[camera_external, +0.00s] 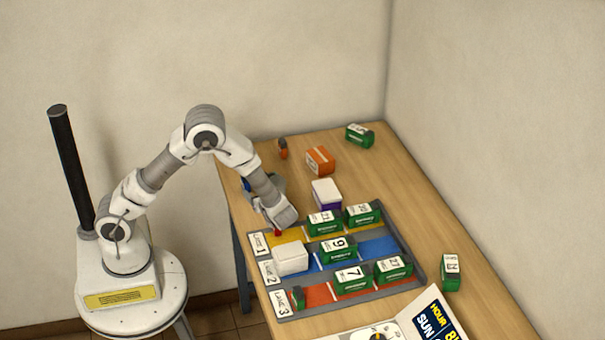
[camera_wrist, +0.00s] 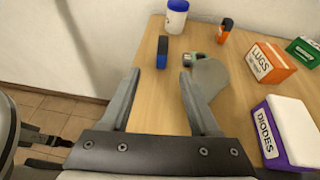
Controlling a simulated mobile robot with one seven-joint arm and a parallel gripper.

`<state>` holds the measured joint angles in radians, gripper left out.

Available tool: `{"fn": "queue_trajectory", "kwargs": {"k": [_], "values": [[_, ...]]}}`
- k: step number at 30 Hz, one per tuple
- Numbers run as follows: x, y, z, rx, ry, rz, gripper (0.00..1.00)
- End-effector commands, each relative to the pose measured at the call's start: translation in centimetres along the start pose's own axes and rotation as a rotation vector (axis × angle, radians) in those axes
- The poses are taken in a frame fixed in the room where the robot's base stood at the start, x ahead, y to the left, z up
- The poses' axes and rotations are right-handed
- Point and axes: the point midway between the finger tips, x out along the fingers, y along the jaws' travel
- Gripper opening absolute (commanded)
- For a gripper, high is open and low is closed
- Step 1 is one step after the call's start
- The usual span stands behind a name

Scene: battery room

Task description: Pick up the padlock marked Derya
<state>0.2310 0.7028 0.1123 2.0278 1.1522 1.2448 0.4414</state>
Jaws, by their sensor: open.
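No tag or plate reading Derya can be read in either view. In the wrist view, a small grey-green thing (camera_wrist: 193,62) lies beyond my right finger, partly covered by a flat grey rounded piece (camera_wrist: 212,78). It may be a padlock, but I cannot tell. My gripper (camera_wrist: 160,78) is open, with bare wood between its fingers and nothing held. A blue and black block (camera_wrist: 162,52) stands beyond the gap. In the external view, my forearm hides most of the gripper at the table's left edge.
On the right are the orange LUGS box (camera_wrist: 268,62) and purple-white DIODES box (camera_wrist: 285,125). A lane tray (camera_external: 410,285) holds several green blocks. The wall stands behind the table.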

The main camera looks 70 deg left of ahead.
Motion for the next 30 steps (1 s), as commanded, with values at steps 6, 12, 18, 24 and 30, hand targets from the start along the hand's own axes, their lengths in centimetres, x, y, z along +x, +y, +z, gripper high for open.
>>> {"fn": "queue_trajectory", "kwargs": {"k": [6,12,18,24,30], "values": [[3.5,0.0,-0.1,0.005,-0.005,0.004,0.62],[7.9,0.1,-0.1,0.004,-0.003,0.005,0.62],[11.2,0.0,0.0,0.003,-0.003,0.003,0.62],[12.5,-0.1,0.0,0.002,-0.002,0.001,0.62],[15.3,-0.4,0.1,0.001,-0.002,0.004,0.62]]}}
